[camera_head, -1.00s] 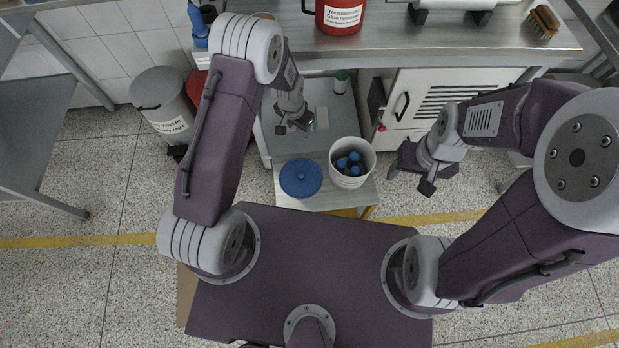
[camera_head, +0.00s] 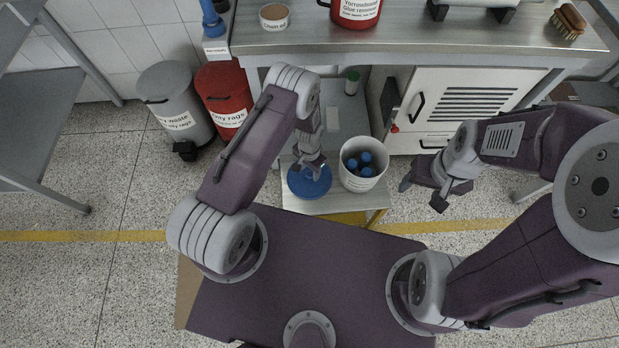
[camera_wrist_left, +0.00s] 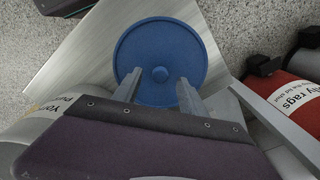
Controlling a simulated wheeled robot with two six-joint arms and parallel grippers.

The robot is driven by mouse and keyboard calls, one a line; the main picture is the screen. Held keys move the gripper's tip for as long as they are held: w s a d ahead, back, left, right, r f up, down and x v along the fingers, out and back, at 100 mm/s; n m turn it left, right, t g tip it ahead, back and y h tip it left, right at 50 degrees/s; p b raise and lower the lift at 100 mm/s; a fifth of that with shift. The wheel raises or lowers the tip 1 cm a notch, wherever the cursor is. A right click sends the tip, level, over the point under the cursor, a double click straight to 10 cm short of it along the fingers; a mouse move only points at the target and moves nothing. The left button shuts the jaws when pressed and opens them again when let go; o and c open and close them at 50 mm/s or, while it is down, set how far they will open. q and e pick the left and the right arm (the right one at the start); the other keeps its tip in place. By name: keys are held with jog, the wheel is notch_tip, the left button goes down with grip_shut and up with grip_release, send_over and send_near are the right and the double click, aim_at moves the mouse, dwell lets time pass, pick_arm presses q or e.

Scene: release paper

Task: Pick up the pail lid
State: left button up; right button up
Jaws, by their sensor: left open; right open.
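The pail lid (camera_head: 308,184) is a round blue disc with a raised rim, lying flat on the low metal shelf. The height above the lid is hard to tell. My right gripper (camera_head: 424,190) is open and empty, to the right of the pail, away from the lid.
A white pail (camera_head: 360,181) with several blue-capped items stands just right of the lid. A grey bin (camera_head: 172,95) and a red bin (camera_head: 224,88) stand at the left. A workbench (camera_head: 420,38) runs along the back, with a white cabinet (camera_head: 450,100) below.

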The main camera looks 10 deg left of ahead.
aim_at(309, 176)
pick_arm(q)
notch_tip(309, 176, down, 3)
jog(key=shift+r, duration=0.2)
grip_shut()
jog(key=shift+r, duration=0.15)
